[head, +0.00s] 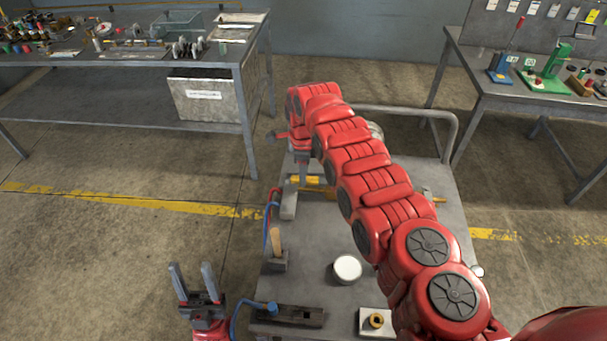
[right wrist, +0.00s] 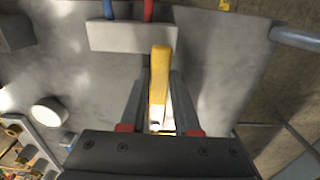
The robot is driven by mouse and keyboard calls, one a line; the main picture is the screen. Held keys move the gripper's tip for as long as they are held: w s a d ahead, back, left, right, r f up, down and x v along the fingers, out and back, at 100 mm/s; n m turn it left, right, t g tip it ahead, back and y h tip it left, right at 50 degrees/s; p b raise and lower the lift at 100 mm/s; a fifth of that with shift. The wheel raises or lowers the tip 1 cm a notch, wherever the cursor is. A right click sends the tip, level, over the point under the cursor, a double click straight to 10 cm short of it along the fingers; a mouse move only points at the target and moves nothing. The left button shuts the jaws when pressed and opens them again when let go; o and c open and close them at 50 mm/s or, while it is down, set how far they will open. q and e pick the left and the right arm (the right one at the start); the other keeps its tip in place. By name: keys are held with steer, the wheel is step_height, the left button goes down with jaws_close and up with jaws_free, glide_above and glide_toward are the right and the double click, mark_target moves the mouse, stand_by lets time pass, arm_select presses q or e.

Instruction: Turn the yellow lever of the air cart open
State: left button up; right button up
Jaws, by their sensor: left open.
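The yellow lever (right wrist: 160,75) stands out from a pale grey block (right wrist: 130,37) with a blue and a red hose in the right wrist view. My right gripper (right wrist: 160,90) has one finger on each side of the lever, with narrow gaps seeming to show. In the head view my right arm reaches over the air cart (head: 320,240), and its gripper (head: 302,172) is at the cart's far left, partly hidden. The block (head: 288,205) shows there too. My left gripper (head: 193,285) is open and empty, left of the cart's near end.
On the cart are a white round lid (head: 347,269), a wooden-handled tool (head: 276,243) in a holder and a brass ring (head: 376,321) on a white plate. A blue hose (head: 250,306) runs near my left gripper. Workbenches stand at the back left (head: 130,68) and right (head: 520,95).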

steer(key=o, duration=0.4)
steer(key=shift+w, duration=0.1)
steer(key=shift+o, duration=0.2)
step_height(320, 180, up, 18)
steer(key=p, duration=0.3)
steer(key=shift+f+p, duration=0.25)
steer(key=shift+p, duration=0.15)
